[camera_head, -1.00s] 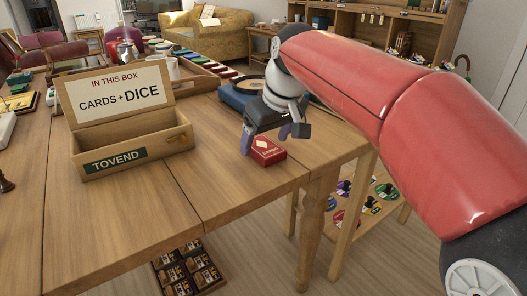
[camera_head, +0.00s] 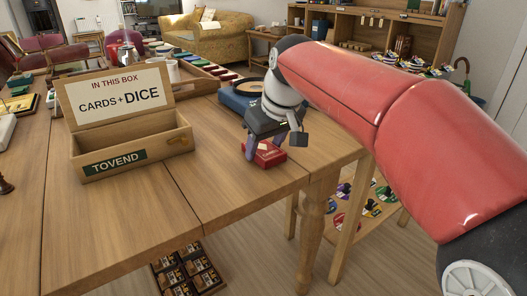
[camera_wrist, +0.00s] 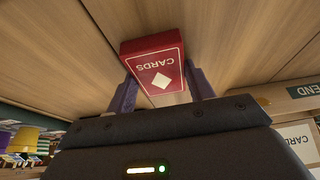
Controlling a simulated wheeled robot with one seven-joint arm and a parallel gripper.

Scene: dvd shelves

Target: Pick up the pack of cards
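The pack of cards (camera_head: 266,155) is a small red box with a white diamond on its top. It lies flat near the front right edge of the wooden table (camera_head: 225,195). My gripper (camera_head: 265,149) is low over it with its purple fingers pointing down. In the wrist view, the pack (camera_wrist: 158,72) sits between the two fingertips, one on each side. The gripper (camera_wrist: 161,78) looks open around the pack. I cannot tell whether the fingers touch its sides.
An open wooden box (camera_head: 135,150) labelled for cards and dice stands to the left. A blue case (camera_head: 238,101) is just behind my gripper, and a tray of coloured pieces (camera_head: 205,72) lies farther back. The table front between box and pack is clear.

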